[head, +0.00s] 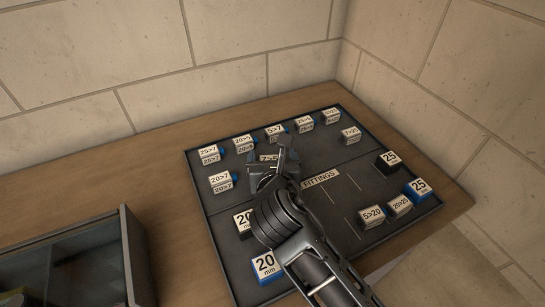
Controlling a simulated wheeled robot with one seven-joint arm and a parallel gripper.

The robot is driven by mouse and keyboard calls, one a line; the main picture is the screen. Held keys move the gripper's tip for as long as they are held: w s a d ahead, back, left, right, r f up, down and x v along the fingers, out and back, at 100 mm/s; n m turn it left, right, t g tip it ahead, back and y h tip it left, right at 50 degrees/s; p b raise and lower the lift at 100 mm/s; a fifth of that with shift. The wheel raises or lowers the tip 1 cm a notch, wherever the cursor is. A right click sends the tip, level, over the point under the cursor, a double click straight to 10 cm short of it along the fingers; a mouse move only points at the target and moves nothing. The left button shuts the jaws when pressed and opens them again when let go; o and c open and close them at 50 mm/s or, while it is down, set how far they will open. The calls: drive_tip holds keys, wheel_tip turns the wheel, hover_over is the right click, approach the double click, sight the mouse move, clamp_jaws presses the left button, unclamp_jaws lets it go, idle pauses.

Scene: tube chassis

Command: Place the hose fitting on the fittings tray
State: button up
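The dark fittings tray (310,150) lies on a wooden bench, with a white "FITTINGS" label (320,178) near its middle. Several small labelled fittings stand on it, including a row along the back with a "20>5" piece (243,143) and a "5>7" piece (274,133). My gripper (275,158) is over the left-middle of the tray, left of the label. A small pale labelled piece (268,157) shows at its fingers, partly hidden. I cannot tell whether it is held or stands on the tray behind them. Which piece is the task's hose fitting is not clear.
Larger "20 mm" (266,265) and "25 mm" (418,188) blocks stand on the tray at the front left and right. Free slots (345,205) lie right of my arm. A glass-topped case (75,265) stands at left. Stone walls close the back and right.

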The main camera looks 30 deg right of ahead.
drive_tip(key=shift+o, duration=0.5)
drive_tip(key=shift+r, duration=0.1)
drive_tip(key=v, duration=1.2)
drive_tip(key=shift+d+r, duration=0.1)
